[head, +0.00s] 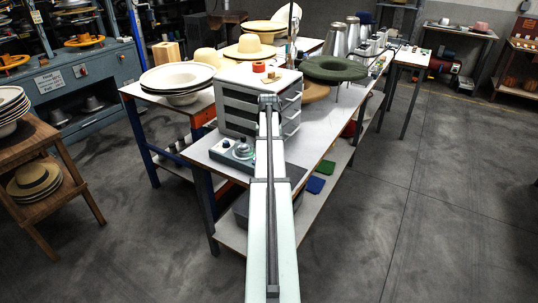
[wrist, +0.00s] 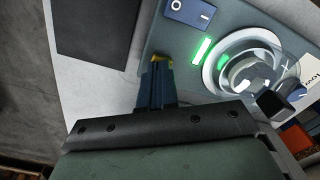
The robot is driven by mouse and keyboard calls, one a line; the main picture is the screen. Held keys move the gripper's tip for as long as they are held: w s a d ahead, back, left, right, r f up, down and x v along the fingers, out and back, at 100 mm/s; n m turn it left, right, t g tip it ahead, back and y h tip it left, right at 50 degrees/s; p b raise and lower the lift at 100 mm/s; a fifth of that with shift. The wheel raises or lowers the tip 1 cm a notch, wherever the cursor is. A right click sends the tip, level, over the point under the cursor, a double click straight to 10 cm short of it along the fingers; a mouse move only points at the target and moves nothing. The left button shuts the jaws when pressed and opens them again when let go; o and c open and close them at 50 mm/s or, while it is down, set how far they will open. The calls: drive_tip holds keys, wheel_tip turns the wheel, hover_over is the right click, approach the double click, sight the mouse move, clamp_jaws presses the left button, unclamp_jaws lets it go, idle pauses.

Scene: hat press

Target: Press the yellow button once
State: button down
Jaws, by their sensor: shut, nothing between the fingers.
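My gripper (wrist: 157,72) points at the control panel (wrist: 180,35) in the wrist view. Its dark fingers are together with nothing between them. A small patch of yellow, which looks like the yellow button (wrist: 161,57), shows right at the fingertips and is mostly hidden by them. I cannot tell whether the tips touch it or whether it is pressed down. In the head view the control panel (head: 232,154) sits at the table's near end, and my arm hides the gripper and the button.
Beside the fingers are a lit green bar (wrist: 201,52), a round dial (wrist: 246,68) and a blue switch (wrist: 190,12). A dark flat pad (wrist: 97,38) lies left of the panel. In the head view a grey drawer unit (head: 237,103) stands just behind the panel.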

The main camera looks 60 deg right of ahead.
idle(0.3)
drive_tip(key=shift+r, duration=1.5)
wheel_tip(320, 180, up, 7)
idle(5.5)
